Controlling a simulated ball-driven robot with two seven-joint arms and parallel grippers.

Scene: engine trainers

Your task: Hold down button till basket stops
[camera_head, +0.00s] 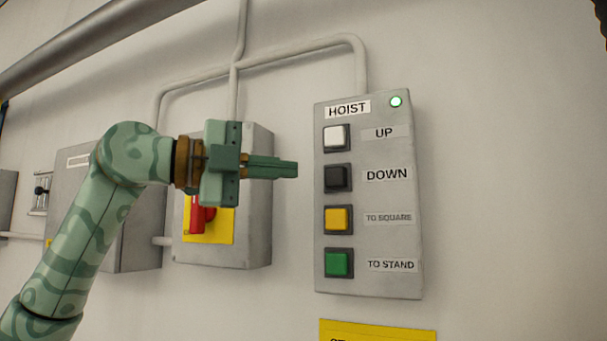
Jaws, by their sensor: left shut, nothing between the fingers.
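A grey hoist control box (394,200) is on the wall right of centre. It has a white button labelled UP (335,137), a black button labelled DOWN (337,177), a yellow button labelled TO SQUARE (338,219) and a green button labelled TO STAND (338,263). A small green lamp (396,101) is lit at its top right. My left gripper (296,169) is shut and empty. In the picture its tips point right, just left of the box, between the UP and DOWN buttons' heights. I cannot tell its distance from the buttons. No basket is in view. My right gripper is not in view.
A grey switch box (257,220) with a red handle (197,215) on a yellow plate is behind my left arm. Another grey box (120,245) is further left. Conduit pipes (300,48) run above. A yellow sign (375,332) is below. The wall at right is bare.

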